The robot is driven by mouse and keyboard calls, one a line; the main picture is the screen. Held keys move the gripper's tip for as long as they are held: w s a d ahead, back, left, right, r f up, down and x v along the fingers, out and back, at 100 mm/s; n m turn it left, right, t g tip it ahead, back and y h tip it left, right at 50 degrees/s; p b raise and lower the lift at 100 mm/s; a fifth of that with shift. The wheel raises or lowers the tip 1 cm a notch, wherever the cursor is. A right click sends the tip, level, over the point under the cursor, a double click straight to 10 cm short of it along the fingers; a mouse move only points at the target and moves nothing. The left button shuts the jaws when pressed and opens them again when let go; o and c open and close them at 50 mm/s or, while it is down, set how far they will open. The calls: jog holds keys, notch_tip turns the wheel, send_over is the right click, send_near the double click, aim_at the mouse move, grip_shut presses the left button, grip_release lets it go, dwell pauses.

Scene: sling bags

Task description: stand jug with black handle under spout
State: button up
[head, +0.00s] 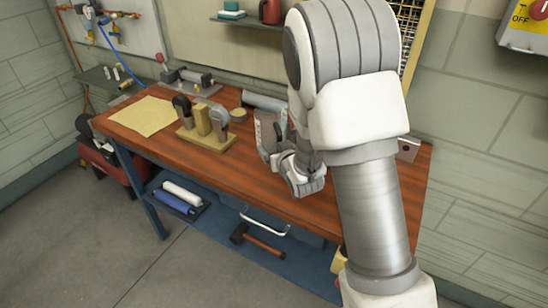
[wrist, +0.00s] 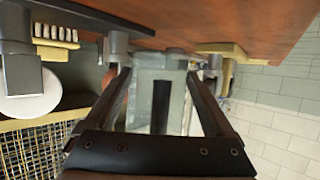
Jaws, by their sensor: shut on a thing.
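A clear, greyish jug (head: 266,132) with a black handle (head: 281,130) is at the back half of the bench in the head view, beside my gripper (head: 284,154). In the wrist view the jug (wrist: 160,62) fills the space between the two dark fingers of my gripper (wrist: 159,78). Its black handle (wrist: 161,104) is between the fingers, and my gripper is shut on it. The jug looks upright in the head view; whether its base touches the bench is hidden. I cannot clearly make out a spout; a grey cylinder (head: 263,101) lies behind the jug.
A wooden stand (head: 205,138) with grey-headed pieces is left of the jug on the brown bench (head: 160,155). A yellow cloth (head: 144,115) lies at the left end. A shelf (head: 240,19) hangs above. My arm covers much of the right side. The front left strip is clear.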

jog(key=shift+f, duration=2.05)
jog(key=shift+f+b, duration=0.15)
jog(key=shift+b, duration=0.3)
jog(key=o, duration=1.3)
